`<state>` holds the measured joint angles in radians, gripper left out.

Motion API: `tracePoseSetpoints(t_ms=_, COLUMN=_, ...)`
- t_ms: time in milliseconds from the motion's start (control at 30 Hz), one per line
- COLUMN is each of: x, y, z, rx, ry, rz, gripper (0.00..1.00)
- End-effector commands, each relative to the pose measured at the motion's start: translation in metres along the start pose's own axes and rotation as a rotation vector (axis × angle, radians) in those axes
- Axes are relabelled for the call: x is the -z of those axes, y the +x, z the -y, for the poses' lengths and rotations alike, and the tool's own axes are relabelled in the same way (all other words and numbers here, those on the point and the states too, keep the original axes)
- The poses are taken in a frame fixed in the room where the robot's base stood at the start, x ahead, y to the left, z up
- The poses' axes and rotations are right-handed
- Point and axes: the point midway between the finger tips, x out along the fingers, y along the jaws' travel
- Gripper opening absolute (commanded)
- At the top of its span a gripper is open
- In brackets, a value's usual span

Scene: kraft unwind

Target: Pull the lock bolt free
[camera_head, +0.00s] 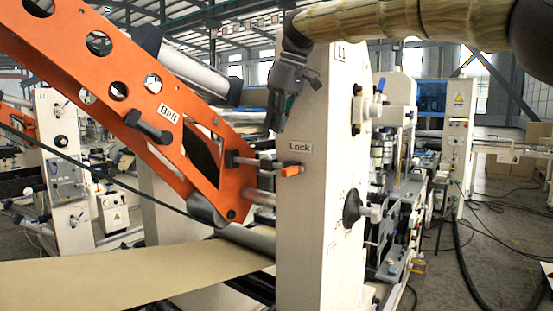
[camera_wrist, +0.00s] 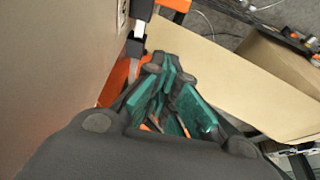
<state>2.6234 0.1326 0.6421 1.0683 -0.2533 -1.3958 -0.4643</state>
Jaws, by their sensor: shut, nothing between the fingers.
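The lock bolt (camera_head: 290,169) has an orange-tipped handle and sits beside the "Lock" label (camera_head: 299,147) on the cream machine post. A dark clamp-like piece (camera_head: 238,158) lies to its left against the orange arm. My gripper (camera_head: 279,122) hangs above the bolt and label, pointing down, apart from both. In the wrist view its green-padded fingers (camera_wrist: 172,108) are shut and hold nothing. Small orange patches show between and behind the fingers; I cannot tell what part they belong to.
The perforated orange arm (camera_head: 150,105) slopes down from upper left, with a black handle (camera_head: 148,127) on it. The cream post (camera_head: 318,220) stands close beside my gripper. A brown paper web (camera_head: 130,285) runs below; it also shows in the wrist view (camera_wrist: 215,85).

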Motion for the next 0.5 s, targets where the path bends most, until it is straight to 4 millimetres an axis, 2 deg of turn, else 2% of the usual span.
tracePoseSetpoints(t_ms=267, x=0.001, y=0.015, z=0.001, rx=0.003, ry=-0.001, rz=0.002, gripper=0.00)
tracePoseSetpoints(t_ms=500, x=0.002, y=0.052, z=0.002, rx=0.004, ry=-0.003, rz=0.003, gripper=0.00)
